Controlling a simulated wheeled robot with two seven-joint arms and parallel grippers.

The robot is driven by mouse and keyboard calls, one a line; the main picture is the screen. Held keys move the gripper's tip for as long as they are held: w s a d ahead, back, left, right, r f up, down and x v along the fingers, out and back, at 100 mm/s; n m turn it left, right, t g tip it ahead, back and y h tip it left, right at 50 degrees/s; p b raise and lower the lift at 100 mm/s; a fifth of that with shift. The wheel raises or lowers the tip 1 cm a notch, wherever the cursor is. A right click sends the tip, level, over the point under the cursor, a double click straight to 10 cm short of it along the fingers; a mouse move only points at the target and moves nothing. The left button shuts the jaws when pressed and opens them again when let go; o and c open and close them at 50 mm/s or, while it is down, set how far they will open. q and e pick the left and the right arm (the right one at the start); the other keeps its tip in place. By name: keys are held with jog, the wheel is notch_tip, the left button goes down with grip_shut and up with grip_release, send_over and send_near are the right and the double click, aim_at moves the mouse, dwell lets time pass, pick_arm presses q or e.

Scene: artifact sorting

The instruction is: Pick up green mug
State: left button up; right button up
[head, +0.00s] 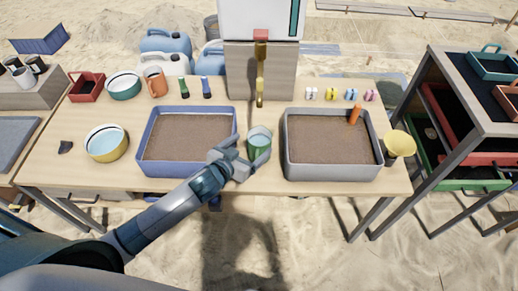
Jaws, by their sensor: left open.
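The green mug (259,142) stands upright on the table between two bins of soil. It has a pale inside and a green outer wall. My left gripper (250,150) reaches in from the lower left and is at the front of the mug. Its fingers are open, one on the near left and one along the lower right of the mug. Whether they touch the mug cannot be told. The gripper hides part of the mug's lower left side. My right gripper is not in view.
A blue-rimmed bin (142,141) stands to the left and a grey bin (288,150) to the right.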

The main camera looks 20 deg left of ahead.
aim_at(265, 134)
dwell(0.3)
pick_arm(q)
jog(key=shift+p+x, duration=0.35)
jog(key=shift+x, duration=2.6)
jog(key=shift+r, duration=0.1)
jog(key=c, duration=1.4)
